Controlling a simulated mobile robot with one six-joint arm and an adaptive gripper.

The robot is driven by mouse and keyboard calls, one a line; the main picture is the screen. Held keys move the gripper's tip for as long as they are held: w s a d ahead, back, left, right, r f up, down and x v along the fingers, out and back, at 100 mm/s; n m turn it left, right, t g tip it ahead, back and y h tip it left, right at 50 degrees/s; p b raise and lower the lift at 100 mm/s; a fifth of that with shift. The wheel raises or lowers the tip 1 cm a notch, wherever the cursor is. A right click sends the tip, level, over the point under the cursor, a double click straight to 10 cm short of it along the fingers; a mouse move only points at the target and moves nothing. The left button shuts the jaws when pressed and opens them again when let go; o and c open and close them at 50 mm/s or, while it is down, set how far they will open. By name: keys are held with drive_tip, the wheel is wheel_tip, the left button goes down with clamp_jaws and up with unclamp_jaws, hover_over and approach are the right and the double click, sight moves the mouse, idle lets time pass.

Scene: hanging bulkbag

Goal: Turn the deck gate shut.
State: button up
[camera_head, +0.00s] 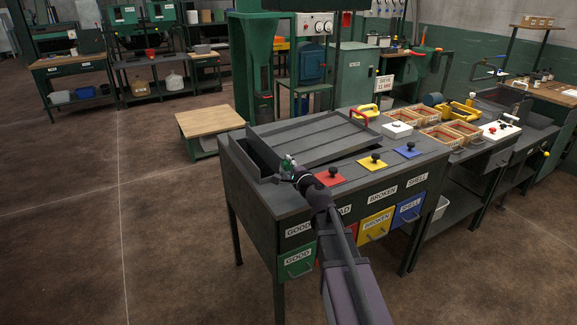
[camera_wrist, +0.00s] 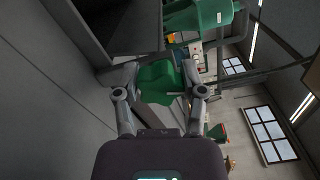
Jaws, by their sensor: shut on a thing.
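The sorting bench carries a grey raised deck (camera_head: 312,146) with a dark opening (camera_head: 256,157) along its left side. My gripper (camera_head: 290,166) is at the deck's front left corner. It is closed around a green handle (camera_head: 286,160), which mostly hides behind my wrist in the head view. In the wrist view, the green handle (camera_wrist: 160,82) sits between the two fingers of my gripper (camera_wrist: 162,78). Whether the handle belongs to the deck gate, and the gate's angle, I cannot tell.
A green drawer (camera_head: 296,260) marked GOOD is below. A red handle (camera_head: 359,117) stands at the deck's back right.

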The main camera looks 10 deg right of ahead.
drive_tip(key=shift+w+d+n, duration=0.1)
drive_tip(key=shift+n, duration=1.3)
drive_tip(key=o, duration=1.2)
drive_tip(key=shift+c, duration=0.2)
drive_tip(key=shift+s, duration=0.2)
drive_tip(key=v, duration=1.1)
drive_tip(key=shift+s+d, duration=0.1)
drive_tip(key=shift+s, duration=0.25)
